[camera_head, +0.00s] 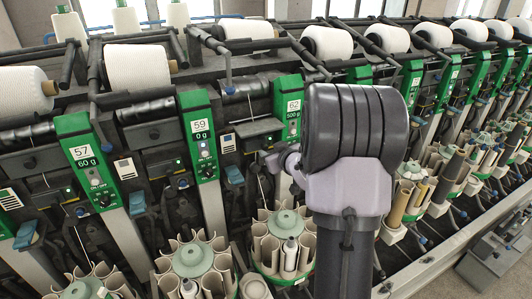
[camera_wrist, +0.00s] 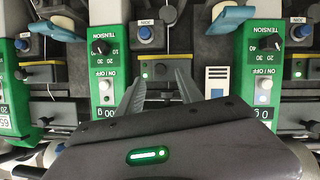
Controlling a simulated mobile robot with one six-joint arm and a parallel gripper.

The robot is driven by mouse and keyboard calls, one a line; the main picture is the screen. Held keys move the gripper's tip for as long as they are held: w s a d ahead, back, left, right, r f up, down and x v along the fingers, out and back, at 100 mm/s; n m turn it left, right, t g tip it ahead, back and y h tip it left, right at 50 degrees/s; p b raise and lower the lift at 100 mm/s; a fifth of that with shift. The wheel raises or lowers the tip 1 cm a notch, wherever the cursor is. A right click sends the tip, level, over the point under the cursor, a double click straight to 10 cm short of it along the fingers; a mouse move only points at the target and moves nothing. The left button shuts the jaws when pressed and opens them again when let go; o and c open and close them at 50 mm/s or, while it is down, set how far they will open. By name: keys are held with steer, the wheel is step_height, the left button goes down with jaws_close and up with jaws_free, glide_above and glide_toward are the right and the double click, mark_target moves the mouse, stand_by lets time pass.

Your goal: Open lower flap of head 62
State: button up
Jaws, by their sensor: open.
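A blue paddle (camera_wrist: 57,31) is left of the panel in the wrist view. I cannot tell which part is the lower flap.
Head 59's panel (camera_head: 202,135) and head 57's panel (camera_head: 90,165) stand to the left. Cone holders (camera_head: 192,257) line the front below. White yarn cones (camera_head: 137,66) lie along the top.

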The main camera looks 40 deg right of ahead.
mark_target(266, 148)
steer(key=x, duration=0.4)
steer(key=shift+w, duration=0.15)
jaws_close()
stand_by(1.2)
